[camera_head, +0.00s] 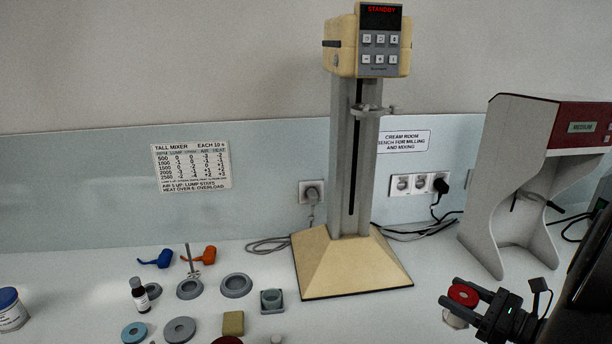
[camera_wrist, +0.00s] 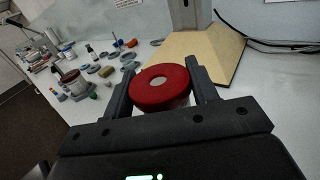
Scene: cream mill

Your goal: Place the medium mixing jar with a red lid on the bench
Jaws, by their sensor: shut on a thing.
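The mixing jar has a red lid (camera_head: 463,294) with a pale centre and a whitish body (camera_head: 455,320) below it. My gripper (camera_head: 468,293) is shut on the jar, one finger on each side near the lid, at the lower right of the head view. In the wrist view the red lid (camera_wrist: 160,87) sits between the two fingers, seen from above, and most of the body is hidden. The jar is over the white bench (camera_head: 420,250). I cannot tell whether its base touches the bench.
A mixer (camera_head: 355,265) with a wide cream base stands mid-bench. A grey stand with a red top (camera_head: 510,200) is at the right. Several discs, a dark bottle (camera_head: 140,296) and an olive block (camera_head: 233,323) lie at the left. Clear bench lies between mixer and stand.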

